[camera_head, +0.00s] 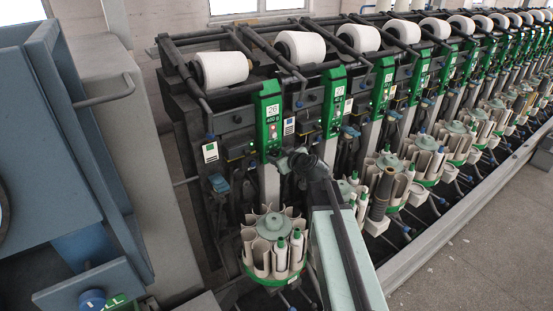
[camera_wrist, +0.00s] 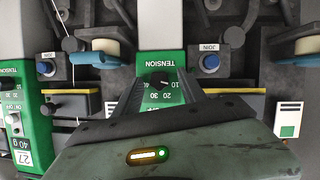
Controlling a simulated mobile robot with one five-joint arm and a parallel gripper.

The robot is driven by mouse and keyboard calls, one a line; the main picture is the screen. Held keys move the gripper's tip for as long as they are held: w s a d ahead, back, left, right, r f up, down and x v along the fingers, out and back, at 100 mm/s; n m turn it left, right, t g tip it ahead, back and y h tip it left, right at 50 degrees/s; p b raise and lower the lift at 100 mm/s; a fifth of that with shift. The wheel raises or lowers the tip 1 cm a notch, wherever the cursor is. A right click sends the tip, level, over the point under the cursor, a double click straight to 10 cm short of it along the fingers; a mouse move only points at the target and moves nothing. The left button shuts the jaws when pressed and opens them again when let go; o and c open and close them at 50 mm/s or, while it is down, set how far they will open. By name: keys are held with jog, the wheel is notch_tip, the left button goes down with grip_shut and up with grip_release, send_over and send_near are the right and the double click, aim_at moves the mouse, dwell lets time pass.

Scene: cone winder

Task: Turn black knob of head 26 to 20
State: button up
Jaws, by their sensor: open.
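Head 26 is the nearest head in the head view, with a green panel (camera_head: 268,118) marked 26. Its black knob (camera_wrist: 159,79) shows in the wrist view on a green panel (camera_wrist: 148,66) under upside-down TENSION lettering. The dial figures 10, 20 and 30 read upside down beside it. The knob's white mark seems to lie near 10, but it is small. My gripper (camera_wrist: 160,87) is open, its dark fingers to either side of the knob and dial. I cannot tell whether they touch. In the head view my gripper (camera_head: 290,160) is at the panel's lower end.
Head 27's green panel (camera_wrist: 14,120) is at the left of the wrist view. Blue JOIN buttons (camera_wrist: 209,63) flank the dial. A round magazine of tubes (camera_head: 272,225) stands below head 26. A blue cabinet (camera_head: 75,150) is at the left; open floor (camera_head: 490,240) is at the right.

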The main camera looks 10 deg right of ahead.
grip_shut()
jog(key=shift+a, duration=0.4)
jog(key=shift+d, duration=0.3)
jog(key=shift+d+m+g+y, duration=0.2)
jog(key=shift+m+g+y, duration=0.1)
jog(key=shift+m+y, duration=0.3)
jog(key=m+y, duration=0.1)
jog(key=m, duration=0.2)
jog(key=shift+d+f+g+y+b, duration=0.1)
jog(key=shift+g+y+b, duration=0.2)
jog(key=shift+y+b, duration=0.1)
jog(key=shift+m+y+b, duration=0.55)
jog(key=shift+m+y, duration=0.15)
jog(key=shift+m, duration=0.4)
